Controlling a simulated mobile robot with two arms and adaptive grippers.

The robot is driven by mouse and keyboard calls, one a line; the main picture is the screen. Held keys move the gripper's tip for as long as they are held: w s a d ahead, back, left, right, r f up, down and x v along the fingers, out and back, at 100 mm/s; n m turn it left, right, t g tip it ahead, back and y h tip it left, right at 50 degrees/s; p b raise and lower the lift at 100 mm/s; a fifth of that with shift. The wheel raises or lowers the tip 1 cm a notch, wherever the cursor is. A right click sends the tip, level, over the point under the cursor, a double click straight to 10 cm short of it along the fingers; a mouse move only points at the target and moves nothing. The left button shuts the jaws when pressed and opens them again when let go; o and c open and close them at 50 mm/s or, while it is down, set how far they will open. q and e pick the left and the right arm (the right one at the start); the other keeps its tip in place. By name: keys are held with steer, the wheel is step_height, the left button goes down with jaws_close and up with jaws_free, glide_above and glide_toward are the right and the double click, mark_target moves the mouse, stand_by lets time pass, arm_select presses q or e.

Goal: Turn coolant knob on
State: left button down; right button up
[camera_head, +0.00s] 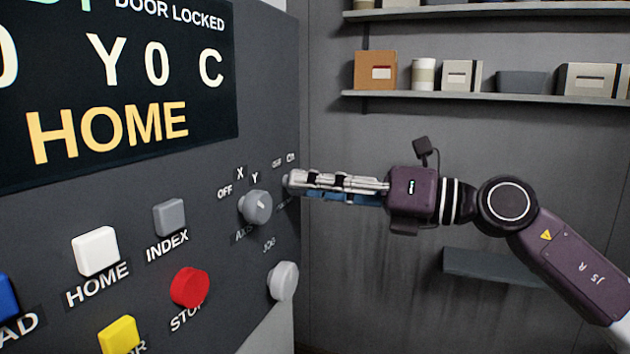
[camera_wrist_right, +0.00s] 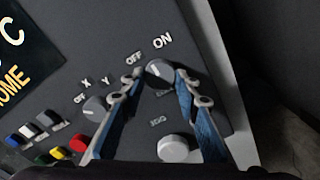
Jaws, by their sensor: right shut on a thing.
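The coolant knob (camera_wrist_right: 158,71) is a grey round knob near the panel's right edge, below the labels OFF and ON in the right wrist view. Its own name label is hidden there. My right gripper (camera_wrist_right: 158,83) has one finger on each side of this knob and is shut on it. In the head view the right gripper (camera_head: 294,181) reaches in from the right with its tips at the panel, and they hide most of the knob. Which label the knob's mark points to is too small to tell. My left gripper is not in view.
The axis knob (camera_head: 256,207) sits left of my right gripper, and the jog knob (camera_head: 284,281) below it. A red stop button (camera_head: 190,287) and a white home button (camera_head: 97,250) are further left. Shelves (camera_head: 480,96) with boxes line the back wall.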

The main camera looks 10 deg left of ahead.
steer(key=shift+r+m+p, duration=0.2)
steer(key=shift+m+p, duration=1.9)
steer(key=shift+m, duration=1.4)
steer(key=o, duration=1.2)
steer(key=shift+f, duration=0.1)
steer(key=shift+c, duration=0.2)
steer(key=shift+d, duration=0.1)
steer(key=s+d, duration=0.2)
steer(key=d, duration=0.9)
steer(key=shift+d, duration=0.35)
steer(key=shift+s, duration=0.1)
